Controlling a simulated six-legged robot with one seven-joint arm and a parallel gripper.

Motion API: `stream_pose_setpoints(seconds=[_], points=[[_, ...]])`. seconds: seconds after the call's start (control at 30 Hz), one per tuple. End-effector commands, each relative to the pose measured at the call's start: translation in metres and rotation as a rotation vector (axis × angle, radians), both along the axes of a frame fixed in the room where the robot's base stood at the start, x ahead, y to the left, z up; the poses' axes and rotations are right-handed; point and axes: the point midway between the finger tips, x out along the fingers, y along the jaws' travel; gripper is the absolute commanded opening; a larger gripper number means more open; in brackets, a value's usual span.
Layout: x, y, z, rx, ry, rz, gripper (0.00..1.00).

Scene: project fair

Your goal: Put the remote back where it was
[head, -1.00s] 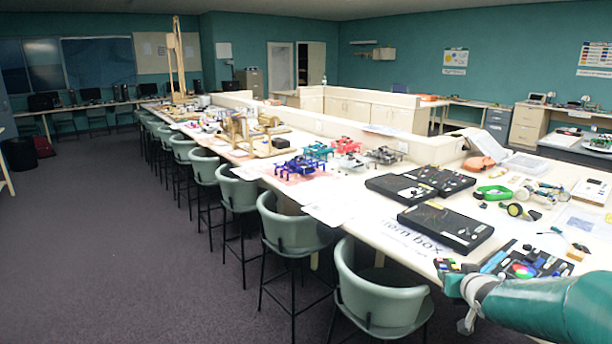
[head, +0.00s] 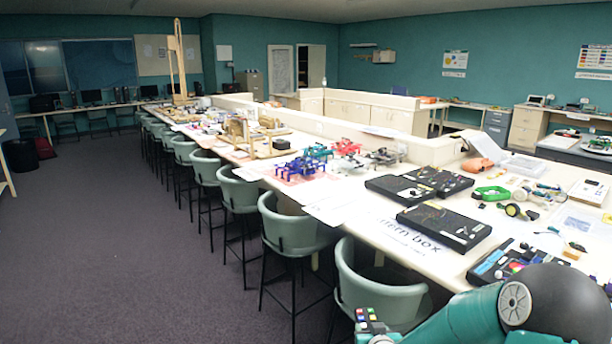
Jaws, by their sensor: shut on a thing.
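The remote (head: 370,320), a small dark piece with red, green, blue and white buttons, shows at the bottom of the head view. It appears in front of the nearest stool's seat, to the left of the table's near edge. My gripper (head: 378,338) is shut on it; only a little of the gripper shows at the frame's bottom edge, and the fingertips are mostly hidden. My teal arm with a black joint comes in from the lower right and covers part of the table's near corner.
A dark panel with coloured parts (head: 497,262) lies by my arm. Green stools (head: 375,292) line the table's left side; the floor beyond is clear.

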Motion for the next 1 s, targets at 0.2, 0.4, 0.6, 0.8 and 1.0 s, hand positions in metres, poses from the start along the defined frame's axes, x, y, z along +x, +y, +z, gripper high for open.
stream_pose_setpoints(seconds=[0.2,0.4,0.6,0.8,1.0], points=[[-0.016,0.02,-0.034,0.001,0.0,-0.006,0.07],[-0.046,0.02,-0.074,0.001,0.004,-0.007,0.07],[-0.063,0.02,-0.092,0.001,-0.004,-0.005,0.07],[-0.063,0.021,-0.092,0.0,-0.005,-0.003,0.07],[-0.063,0.022,-0.092,-0.001,-0.006,-0.002,0.07]])
